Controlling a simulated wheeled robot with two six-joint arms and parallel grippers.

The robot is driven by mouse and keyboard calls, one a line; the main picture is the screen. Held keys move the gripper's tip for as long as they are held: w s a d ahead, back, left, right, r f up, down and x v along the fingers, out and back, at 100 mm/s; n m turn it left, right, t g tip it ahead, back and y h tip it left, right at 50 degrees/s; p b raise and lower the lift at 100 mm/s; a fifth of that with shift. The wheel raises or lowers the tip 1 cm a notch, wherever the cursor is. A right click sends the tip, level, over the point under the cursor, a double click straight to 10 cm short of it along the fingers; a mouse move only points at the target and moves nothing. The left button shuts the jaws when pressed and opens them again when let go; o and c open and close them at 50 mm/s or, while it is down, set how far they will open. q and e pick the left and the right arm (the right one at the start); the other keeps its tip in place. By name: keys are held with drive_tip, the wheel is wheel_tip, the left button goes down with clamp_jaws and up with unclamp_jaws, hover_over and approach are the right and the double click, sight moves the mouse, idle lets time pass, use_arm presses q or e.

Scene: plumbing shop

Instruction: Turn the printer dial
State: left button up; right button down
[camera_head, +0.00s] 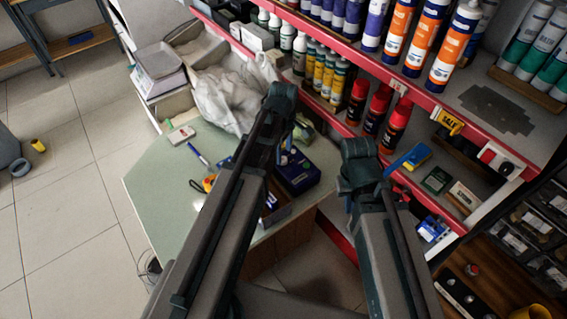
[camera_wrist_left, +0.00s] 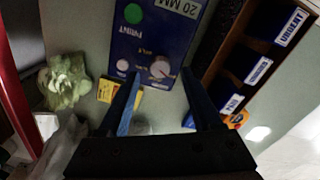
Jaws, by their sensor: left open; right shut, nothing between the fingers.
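The printer is a dark blue box (camera_head: 298,172) on the green-topped counter, partly hidden behind my left arm in the head view. In the left wrist view the printer face (camera_wrist_left: 150,38) shows a green round button (camera_wrist_left: 133,13), a white dial (camera_wrist_left: 161,67) with a pointer mark, and a small white round part (camera_wrist_left: 122,65). My left gripper (camera_wrist_left: 161,78) is open, its fingertips on either side of the dial in the picture; I cannot tell whether they touch it. My right arm stands over the counter's right side, but its fingers are not visible.
A compartment box with labels (camera_wrist_left: 238,62) stands right of the printer in the left wrist view. Shelves with bottles and red spray cans (camera_head: 378,108) rise behind and to the right.

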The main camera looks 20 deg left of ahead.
sight(283, 160)
use_arm(q)
drive_tip(key=shift+f+b, duration=0.8)
drive_tip(key=shift+f, duration=0.55)
use_arm(e)
wheel_tip(283, 160, down, 3)
drive_tip(key=shift+r, duration=0.2)
use_arm(q)
clamp_jaws()
